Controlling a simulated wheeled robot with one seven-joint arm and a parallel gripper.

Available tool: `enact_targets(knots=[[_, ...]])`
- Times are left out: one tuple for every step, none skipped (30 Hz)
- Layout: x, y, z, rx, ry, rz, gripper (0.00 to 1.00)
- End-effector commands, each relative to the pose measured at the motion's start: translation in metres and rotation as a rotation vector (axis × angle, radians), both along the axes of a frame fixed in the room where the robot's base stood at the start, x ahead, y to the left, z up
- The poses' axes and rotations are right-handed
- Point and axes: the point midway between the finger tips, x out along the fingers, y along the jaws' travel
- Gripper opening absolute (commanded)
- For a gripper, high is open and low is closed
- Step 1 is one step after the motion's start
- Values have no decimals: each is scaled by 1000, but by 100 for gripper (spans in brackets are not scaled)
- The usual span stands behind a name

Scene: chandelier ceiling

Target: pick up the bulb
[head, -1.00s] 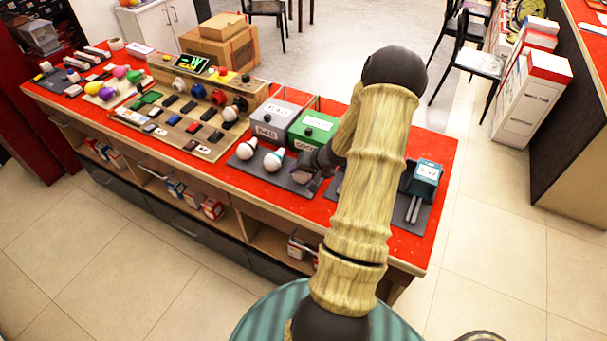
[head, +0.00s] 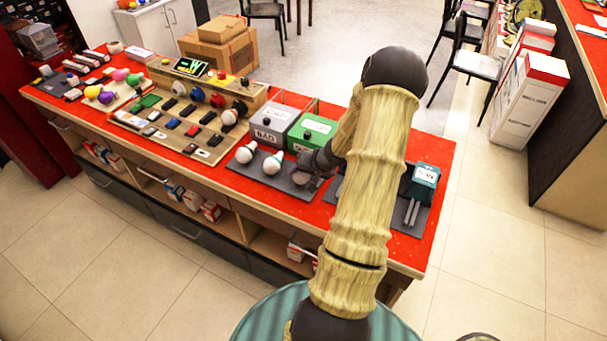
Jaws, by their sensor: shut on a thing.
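Two white bulbs, one on the left (head: 245,153) and one in the middle (head: 272,163), lie on a dark grey mat (head: 262,181) on the red counter. My gripper (head: 305,171) is low over the right end of this mat, just right of the middle bulb and apart from it. It is shut on a small pale rounded thing (head: 300,178), which looks like a third bulb. The fingers and my arm hide most of it, and I cannot tell whether it still touches the mat.
Behind the mat stand a grey box (head: 269,134) marked BAD and a green box (head: 306,141). A teal device (head: 425,177) stands right of my arm. The wooden board (head: 160,140) at left is crowded with small parts. Red counter (head: 398,240) shows bare at front right.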

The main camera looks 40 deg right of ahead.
Motion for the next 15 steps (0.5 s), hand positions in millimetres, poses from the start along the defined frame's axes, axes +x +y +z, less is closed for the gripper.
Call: enact_targets(knots=[[0, 0, 13, -2, -2, 1, 31], [0, -1, 18, -2, -2, 1, 31], [0, 0, 25, -2, -3, 1, 31], [0, 0, 31, -3, -3, 1, 31], [0, 0, 36, -2, -3, 1, 31], [0, 0, 44, -2, -2, 2, 31], [0, 0, 49, -2, -2, 1, 31], [0, 0, 54, -2, -2, 1, 31], [0, 0, 61, -3, -2, 2, 31], [0, 0, 66, -2, -2, 1, 31], [0, 0, 70, -3, -2, 2, 31], [0, 0, 75, -3, -1, 1, 31], [0, 0, 79, -3, 0, 2, 31], [0, 0, 81, -2, -1, 2, 31], [0, 0, 84, -1, 0, 2, 31]])
